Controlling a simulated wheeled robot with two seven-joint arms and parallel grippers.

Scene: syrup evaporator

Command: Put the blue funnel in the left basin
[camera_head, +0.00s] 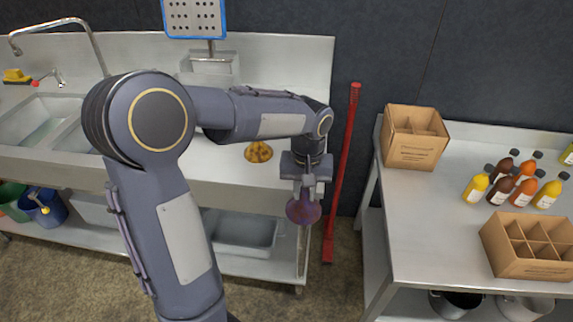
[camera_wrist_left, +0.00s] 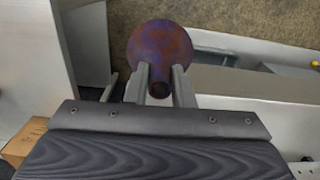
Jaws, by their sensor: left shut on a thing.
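My left gripper (camera_head: 305,187) is shut on the funnel (camera_head: 303,209), which looks purple-blue with reddish patches. It hangs in the air just off the right end of the sink counter. In the left wrist view the funnel (camera_wrist_left: 161,52) shows its round wide part beyond the fingertips, with its narrow neck between the fingers of my left gripper (camera_wrist_left: 160,86). The left basin (camera_head: 42,122) is at the far left of the steel sink unit, well away from the funnel; part of the sink is hidden behind my left arm. My right gripper is not in view.
A brown-yellow lump (camera_head: 258,152) lies on the counter. A tall faucet (camera_head: 70,22) stands behind the basins. A red-handled tool (camera_head: 345,170) stands between the counter and the right table (camera_head: 410,210), which holds boxes (camera_head: 415,140) and several bottles (camera_head: 513,183).

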